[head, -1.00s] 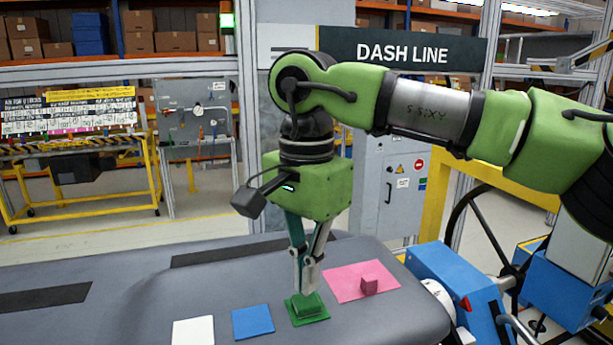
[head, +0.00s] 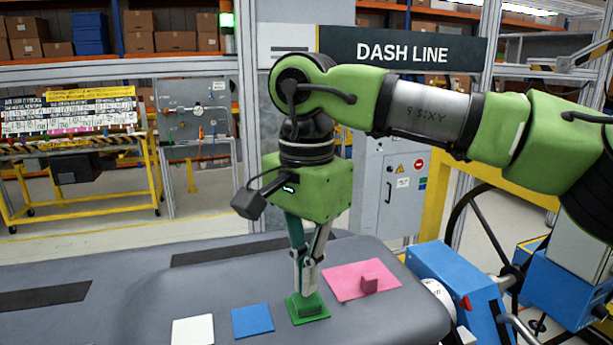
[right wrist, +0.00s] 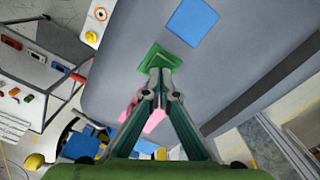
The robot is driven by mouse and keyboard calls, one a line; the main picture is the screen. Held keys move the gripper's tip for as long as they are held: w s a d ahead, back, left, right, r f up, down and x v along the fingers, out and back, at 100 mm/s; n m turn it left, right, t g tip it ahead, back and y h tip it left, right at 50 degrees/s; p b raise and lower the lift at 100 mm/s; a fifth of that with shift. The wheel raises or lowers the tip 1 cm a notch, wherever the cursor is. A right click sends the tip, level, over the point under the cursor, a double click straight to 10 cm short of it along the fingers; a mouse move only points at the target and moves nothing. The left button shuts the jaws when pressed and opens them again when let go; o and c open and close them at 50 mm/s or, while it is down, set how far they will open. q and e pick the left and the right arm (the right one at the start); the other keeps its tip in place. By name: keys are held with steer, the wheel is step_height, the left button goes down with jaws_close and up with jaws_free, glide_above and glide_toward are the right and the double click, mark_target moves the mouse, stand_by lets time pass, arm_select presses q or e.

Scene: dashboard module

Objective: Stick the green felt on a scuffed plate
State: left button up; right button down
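A flat green square (head: 322,318) lies on the grey dashboard surface, with a small green block (head: 308,304) on top. Both also show in the right wrist view, as a green square (right wrist: 151,61) with a raised part. My right gripper (head: 308,290) points down, its fingertips close together right at the top of the green block. It also shows in the right wrist view (right wrist: 161,94). I cannot tell whether the fingers hold the block or sit just above it. No scuffs can be made out. My left gripper is not in view.
A blue square (head: 252,322) and a white square (head: 193,331) lie to the left. A dark strip (head: 45,297) marks the left of the grey dashboard (head: 120,310). Blue equipment (head: 455,280) stands beside its right end.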

steer(key=shift+f+b, duration=0.45)
steer(key=shift+f, duration=0.4)
stand_by(0.3)
steer(key=shift+s+f, duration=0.1)
steer(key=shift+f, duration=0.15)
stand_by(0.3)
step_height(320, 180, up, 8)
steer(key=p, duration=0.7)
steer(key=shift+r, duration=0.15)
